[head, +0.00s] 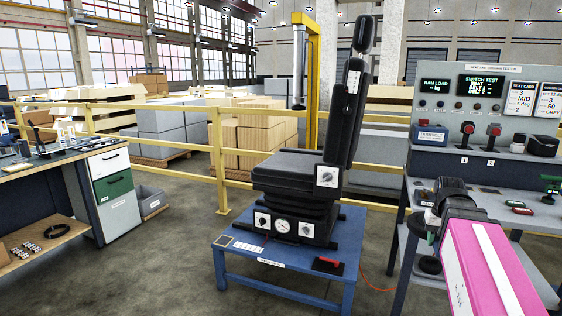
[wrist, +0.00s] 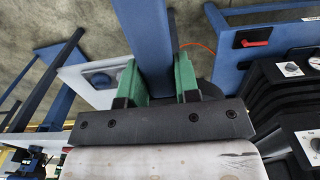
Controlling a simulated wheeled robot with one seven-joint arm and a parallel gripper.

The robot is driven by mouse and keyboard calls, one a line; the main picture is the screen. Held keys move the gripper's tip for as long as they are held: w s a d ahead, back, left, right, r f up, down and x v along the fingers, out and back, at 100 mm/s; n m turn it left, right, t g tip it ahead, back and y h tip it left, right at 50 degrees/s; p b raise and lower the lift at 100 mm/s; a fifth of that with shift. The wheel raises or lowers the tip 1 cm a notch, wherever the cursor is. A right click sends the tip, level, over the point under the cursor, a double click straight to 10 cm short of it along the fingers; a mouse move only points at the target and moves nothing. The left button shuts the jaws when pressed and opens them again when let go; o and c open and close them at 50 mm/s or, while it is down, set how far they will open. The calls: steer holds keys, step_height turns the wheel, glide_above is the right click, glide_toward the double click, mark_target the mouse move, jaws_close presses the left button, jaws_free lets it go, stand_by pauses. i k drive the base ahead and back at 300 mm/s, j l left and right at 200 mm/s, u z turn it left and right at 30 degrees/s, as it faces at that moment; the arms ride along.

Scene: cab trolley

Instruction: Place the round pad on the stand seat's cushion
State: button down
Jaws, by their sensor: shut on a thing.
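The round pad (head: 429,266) is a dark disc hanging under my gripper (head: 433,238) at the lower right of the head view. In the wrist view, part of a dark round edge, likely the pad (wrist: 214,91), shows beside the right green finger. My gripper (wrist: 158,78) is shut on the pad's upper part; the contact is mostly hidden. The stand seat's black cushion (head: 297,168) is left of my gripper, apart from it, with nothing on it. The seat stands on a blue stand (head: 215,262) with its tall backrest (head: 347,105) upright on the right.
A test console (head: 440,150) with screens and buttons stands right of the seat, close to my arm. A red-handled lever (head: 328,262) is on the stand's front. A yellow rail (head: 216,150) runs behind.

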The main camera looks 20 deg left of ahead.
mark_target(290, 163)
steer(key=j, duration=2.15)
steer(key=i+j, duration=0.2)
steer(key=j, duration=0.2)
steer(key=i+j, duration=0.45)
steer(key=j, duration=0.3)
steer(key=i, duration=0.45)
